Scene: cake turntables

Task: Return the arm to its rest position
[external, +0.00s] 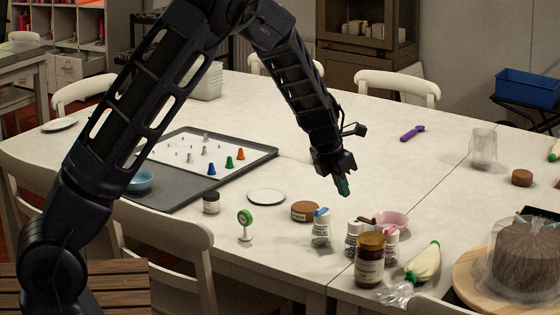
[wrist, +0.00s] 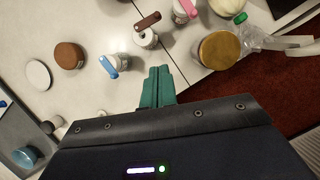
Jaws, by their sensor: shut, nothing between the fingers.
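My gripper (external: 342,187) hangs from my black arm above the middle of the white table (external: 400,195), its fingers pointing down. In the wrist view its teal fingers (wrist: 158,84) are pressed together with nothing between them. It is above and apart from the jars and shakers below. A shaker with a blue clip (external: 321,228) stands just below it to the left in the external view. My arm is bent, reaching out over the table.
A grey tray (external: 262,154) with coloured cones lies left. A wrapped cake (external: 525,255) stands right. White chairs (external: 165,245) line the table.

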